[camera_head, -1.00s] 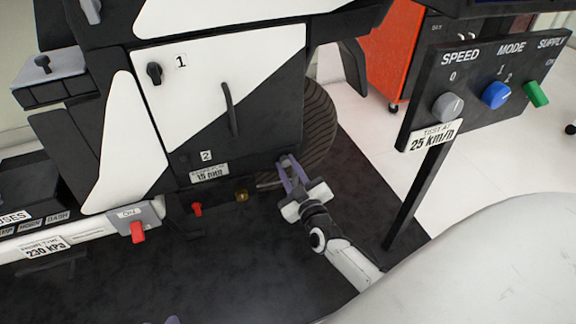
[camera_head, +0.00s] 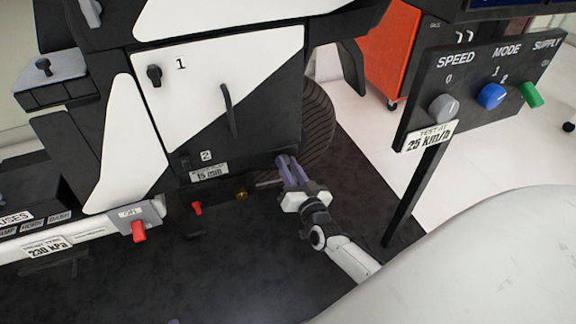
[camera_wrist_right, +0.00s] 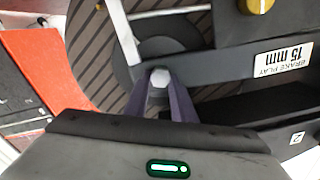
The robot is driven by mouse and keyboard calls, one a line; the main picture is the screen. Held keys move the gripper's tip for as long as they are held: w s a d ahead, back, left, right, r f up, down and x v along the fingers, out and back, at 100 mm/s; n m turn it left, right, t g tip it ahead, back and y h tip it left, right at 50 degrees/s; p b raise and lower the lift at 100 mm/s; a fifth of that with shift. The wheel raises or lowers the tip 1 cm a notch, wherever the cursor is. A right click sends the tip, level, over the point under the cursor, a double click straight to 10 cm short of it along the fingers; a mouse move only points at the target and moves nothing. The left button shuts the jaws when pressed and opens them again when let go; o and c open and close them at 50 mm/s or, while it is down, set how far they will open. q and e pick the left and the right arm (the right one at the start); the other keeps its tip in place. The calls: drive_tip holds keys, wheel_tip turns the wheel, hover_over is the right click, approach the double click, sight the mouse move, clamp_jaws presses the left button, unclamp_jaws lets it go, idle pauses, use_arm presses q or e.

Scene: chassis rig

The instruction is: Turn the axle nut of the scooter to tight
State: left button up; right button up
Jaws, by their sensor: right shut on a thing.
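The axle nut (camera_wrist_right: 160,77) is a small pale hexagonal piece by the wheel, between my fingertips in the right wrist view. My right gripper (camera_wrist_right: 160,88) is shut on it, one purple finger on each side. In the head view my right gripper (camera_head: 287,164) reaches the wheel at the lower right corner of the scooter body (camera_head: 215,100); its fingertips hide the nut there. The nut's tightness cannot be read. Only a purple tip of my left gripper (camera_head: 173,321) shows at the bottom edge.
The tyre (camera_head: 320,125) stands behind my right gripper. A brass knob (camera_head: 240,194) and a red lever (camera_head: 197,208) are to its left. A control panel (camera_head: 490,85) on a post (camera_head: 415,195) stands to the right. Dark mat lies below.

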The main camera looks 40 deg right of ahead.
use_arm(q)
drive_tip(key=shift+r, duration=0.2)
use_arm(e)
drive_tip(key=shift+m, duration=0.7)
use_arm(q)
drive_tip(key=shift+w+r, duration=0.1)
drive_tip(key=shift+r, duration=0.05)
use_arm(e)
drive_tip(key=shift+f, duration=0.1)
drive_tip(key=shift+s, duration=0.1)
drive_tip(key=o, duration=1.1)
drive_tip(key=shift+c, duration=0.2)
use_arm(q)
drive_tip(key=shift+f, duration=0.2)
use_arm(e)
drive_tip(key=shift+s, duration=0.25)
use_arm(q)
drive_tip(key=shift+s+a+f+g+y+p, duration=0.3)
drive_tip(key=shift+a+f+p, duration=0.3)
drive_tip(key=shift+p, duration=0.3)
drive_tip(key=shift+s+a+f+g+y+p, duration=0.2)
drive_tip(key=shift+a+f+y+p, duration=0.2)
drive_tip(key=shift+f+p, duration=0.35)
use_arm(e)
drive_tip(key=v, duration=0.9)
drive_tip(key=shift+s+a, duration=0.2)
drive_tip(key=shift+s, duration=0.15)
